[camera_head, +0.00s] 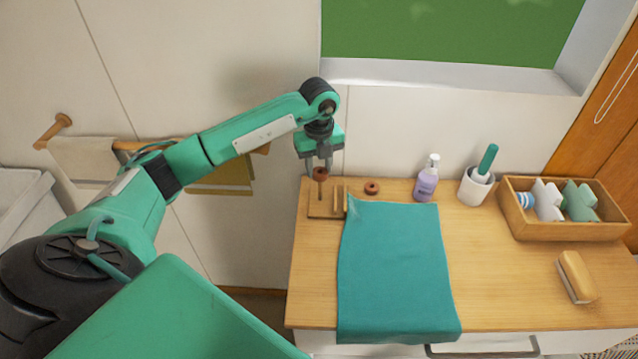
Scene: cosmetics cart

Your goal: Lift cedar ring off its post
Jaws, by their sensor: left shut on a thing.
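A small wooden stand (326,213) with upright posts is at the cart top's back left corner. A reddish-brown cedar ring (320,173) is at the top of the stand's left post (320,190). I cannot tell whether it still circles the post tip or is just above it. My left gripper (319,166) points down over that post and is shut on the ring. A second reddish-brown ring (371,188) lies flat on the wood to the right of the stand. My right gripper is not in view.
A teal cloth (395,270) covers the cart top (500,290) in front of the stand and hangs over its front edge. Behind are a lavender pump bottle (427,182), a white cup (476,188) and a wooden tray (565,231). A brush (577,277) lies at right.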

